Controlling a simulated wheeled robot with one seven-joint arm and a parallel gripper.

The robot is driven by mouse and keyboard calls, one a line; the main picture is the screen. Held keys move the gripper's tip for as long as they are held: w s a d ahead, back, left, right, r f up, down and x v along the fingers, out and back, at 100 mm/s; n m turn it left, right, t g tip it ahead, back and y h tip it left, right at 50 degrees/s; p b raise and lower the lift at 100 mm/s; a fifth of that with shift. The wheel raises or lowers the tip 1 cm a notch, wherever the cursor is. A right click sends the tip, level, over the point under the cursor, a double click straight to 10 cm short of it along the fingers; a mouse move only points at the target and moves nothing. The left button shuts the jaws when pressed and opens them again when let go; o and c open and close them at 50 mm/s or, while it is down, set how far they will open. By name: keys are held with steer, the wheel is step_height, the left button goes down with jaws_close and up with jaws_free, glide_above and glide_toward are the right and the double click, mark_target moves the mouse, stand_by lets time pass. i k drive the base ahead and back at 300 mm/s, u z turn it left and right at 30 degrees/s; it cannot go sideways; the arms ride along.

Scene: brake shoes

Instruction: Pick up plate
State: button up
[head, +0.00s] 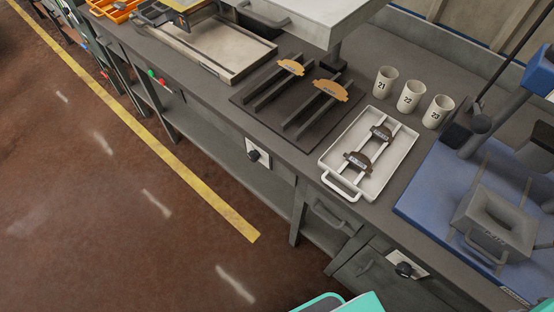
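No thing is plainly marked as the plate, and I cannot tell which it is. Two tan curved pieces, one farther (291,67) and one nearer (331,90), stand on dark rails on a dark flat base (298,128). Two dark brown curved pieces, one farther (381,132) and one nearer (358,161), rest on light rails in a white tray (395,165) with a handle at its front. My gripper is not in view.
Cups marked 21 (385,81), 22 (410,96) and 23 (437,111) stand behind the tray. A blue-based machine (440,205) with a grey block (495,226) is at right. A light shallow tray (222,50) is at upper left. Open floor (120,210) lies before the bench.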

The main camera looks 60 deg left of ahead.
mark_target(358, 159)
steer(key=u, duration=3.4)
steer(key=i, duration=1)
